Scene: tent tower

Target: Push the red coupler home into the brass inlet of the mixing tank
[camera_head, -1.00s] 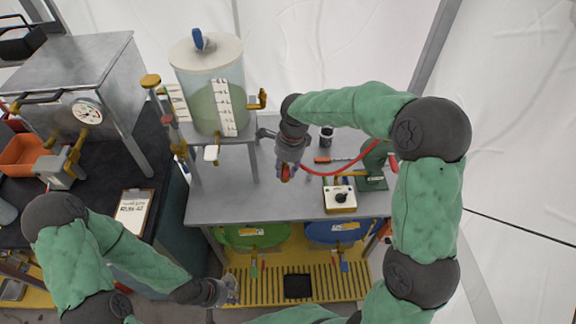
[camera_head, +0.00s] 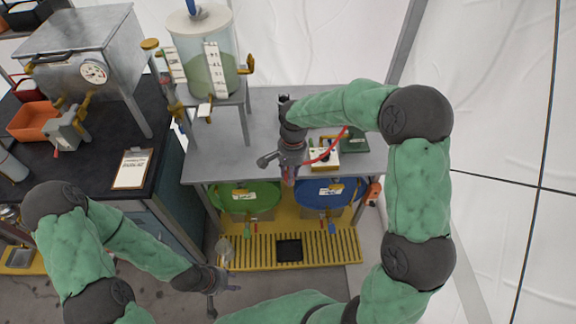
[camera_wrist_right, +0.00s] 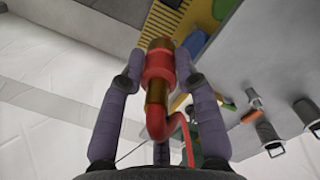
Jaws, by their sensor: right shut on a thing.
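The mixing tank (camera_head: 191,62), a clear cylinder with green liquid, stands on a stand at the table's back left. A brass fitting (camera_head: 248,65) sticks out on its right side; I cannot tell if it is the inlet. My right gripper (camera_head: 289,178) is over the table's front edge, right of and nearer than the tank. In the right wrist view my right gripper (camera_wrist_right: 158,68) is shut on the red coupler (camera_wrist_right: 157,67), with a brass part showing and a red hose bending away below. My left gripper (camera_head: 226,299) seems open and empty, low in front of the yellow grating.
Green (camera_head: 244,193) and blue (camera_head: 322,194) drums stand below, over a yellow grating (camera_head: 262,251). A black bench with a clipboard (camera_head: 132,169), an orange bin (camera_head: 33,122) and a metal box fills the left.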

